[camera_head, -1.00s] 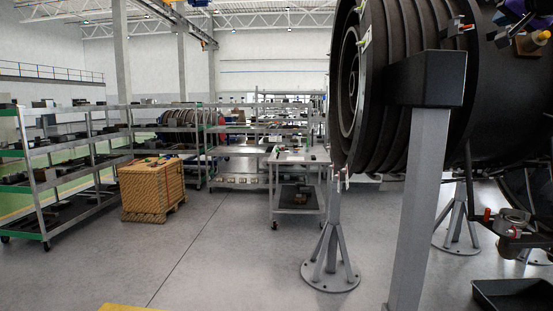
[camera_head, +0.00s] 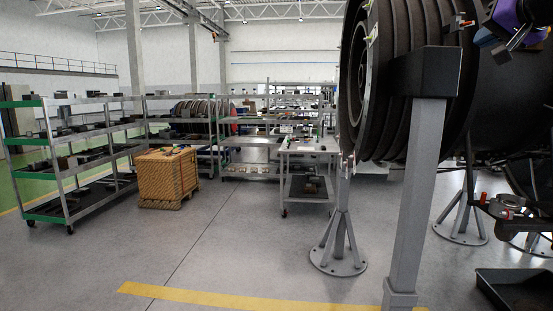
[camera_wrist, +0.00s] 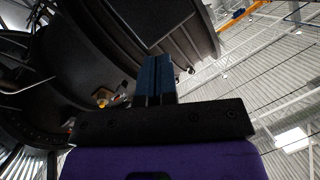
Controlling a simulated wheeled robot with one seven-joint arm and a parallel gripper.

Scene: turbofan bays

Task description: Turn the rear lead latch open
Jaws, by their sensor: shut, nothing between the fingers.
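My gripper (camera_wrist: 155,78) has blue fingers that are pressed together and empty in the wrist view. In the head view my gripper (camera_head: 515,42) is at the upper right, in front of the dark engine casing (camera_head: 500,95). A small yellow-orange fitting (camera_wrist: 103,98) is on the casing, left of and beyond the fingers, apart from them. A red-tipped fitting (camera_head: 465,24) sticks out from the casing, left of my gripper in the head view. I cannot tell which fitting is the rear lead latch, nor how it is turned.
A grey post with a black block (camera_head: 425,75) stands before the engine. A stand foot (camera_head: 338,255) and a black tray (camera_head: 515,290) are on the floor. A cart (camera_head: 307,150), a wooden crate (camera_head: 167,178) and shelving (camera_head: 70,160) stand behind.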

